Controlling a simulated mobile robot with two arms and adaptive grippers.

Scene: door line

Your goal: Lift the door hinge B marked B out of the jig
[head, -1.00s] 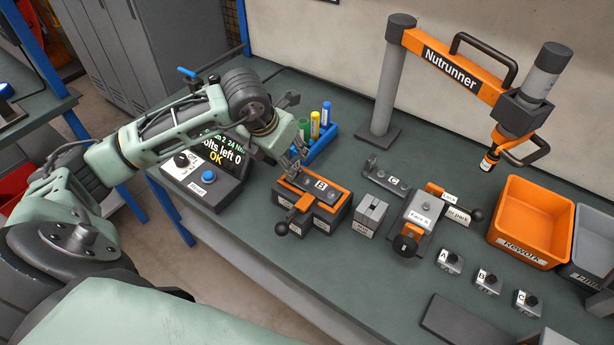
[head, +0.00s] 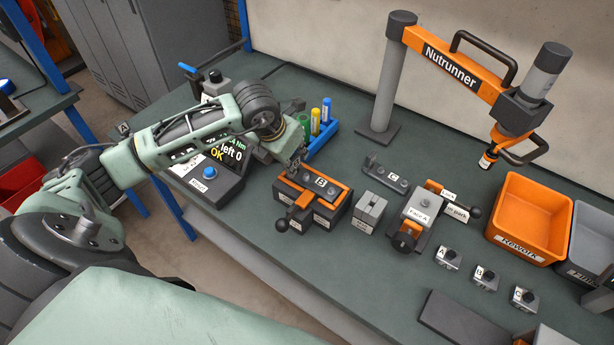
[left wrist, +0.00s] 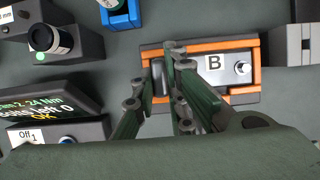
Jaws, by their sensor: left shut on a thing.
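My left gripper (head: 293,170) is at the hinge's left end, pointing down. In the left wrist view its fingers (left wrist: 166,75) are shut on the raised dark end of the hinge and hide part of the plate. The hinge appears still seated in the jig. My right gripper is not in view.
A lever with a black knob (head: 282,225) sticks out in front of the jig. A grey block (head: 369,208) stands close to its right, then hinge C (head: 385,174) and a clamp fixture (head: 422,212). A blue marker holder (head: 322,141) is behind; a control box (head: 205,180) is left.

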